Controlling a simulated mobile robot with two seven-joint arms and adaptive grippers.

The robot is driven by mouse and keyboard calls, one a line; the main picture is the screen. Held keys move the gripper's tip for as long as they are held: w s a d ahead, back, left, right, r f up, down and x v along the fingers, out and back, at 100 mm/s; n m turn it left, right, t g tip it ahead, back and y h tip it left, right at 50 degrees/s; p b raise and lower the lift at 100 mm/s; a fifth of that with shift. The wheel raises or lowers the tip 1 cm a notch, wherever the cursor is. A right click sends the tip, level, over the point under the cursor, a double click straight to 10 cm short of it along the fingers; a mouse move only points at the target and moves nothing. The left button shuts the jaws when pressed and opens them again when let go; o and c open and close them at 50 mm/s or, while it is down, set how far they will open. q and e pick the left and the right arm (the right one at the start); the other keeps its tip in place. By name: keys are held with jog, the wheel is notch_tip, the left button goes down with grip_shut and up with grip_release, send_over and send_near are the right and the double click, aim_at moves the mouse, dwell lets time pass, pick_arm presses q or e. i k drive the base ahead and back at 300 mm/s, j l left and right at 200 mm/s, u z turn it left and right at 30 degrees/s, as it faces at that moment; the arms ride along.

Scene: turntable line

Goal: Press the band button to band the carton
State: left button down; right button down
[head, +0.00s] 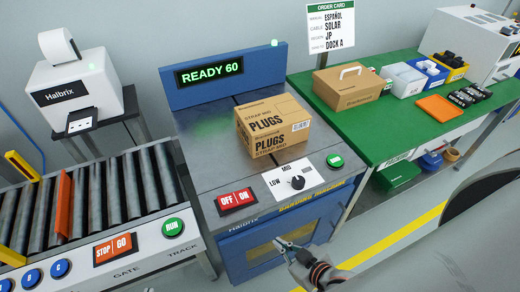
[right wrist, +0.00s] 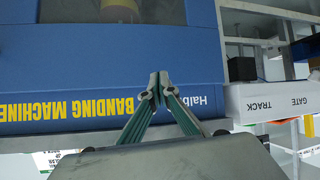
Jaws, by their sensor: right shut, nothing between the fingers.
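The brown carton (head: 272,124), marked PLUGS, sits on the grey top of the blue banding machine (head: 230,229). The machine's display (head: 209,72) reads READY 60. A green button (head: 335,160) is at the right of its front panel; its small label is hard to read. My right gripper (head: 279,243) is shut and empty, low in front of the machine and apart from the button. In the right wrist view its closed fingertips (right wrist: 158,86) point at the blue front with the upside-down BANDING MACHINE lettering. My left gripper is not in view.
The panel also has a LOW-MID-HIGH knob (head: 298,182) and a red OFF/ON switch (head: 237,200). At left is a roller conveyor (head: 98,199) with STOP/GO and another green RUN button (head: 173,227).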

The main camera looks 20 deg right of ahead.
aim_at(336, 161)
jog(key=k+j+z, duration=0.1)
jog(key=z, duration=0.4)
jog(key=k+j+z, duration=0.1)
jog(key=z, duration=0.35)
jog(key=k+z, duration=0.1)
jog(key=z, duration=0.4)
jog(key=i+l+u, duration=0.35)
jog(key=l, duration=0.55)
jog(key=l+u, duration=0.3)
jog(key=l, duration=0.55)
jog(key=l+u, duration=0.35)
jog(key=l, duration=0.6)
jog(key=i, duration=0.05)
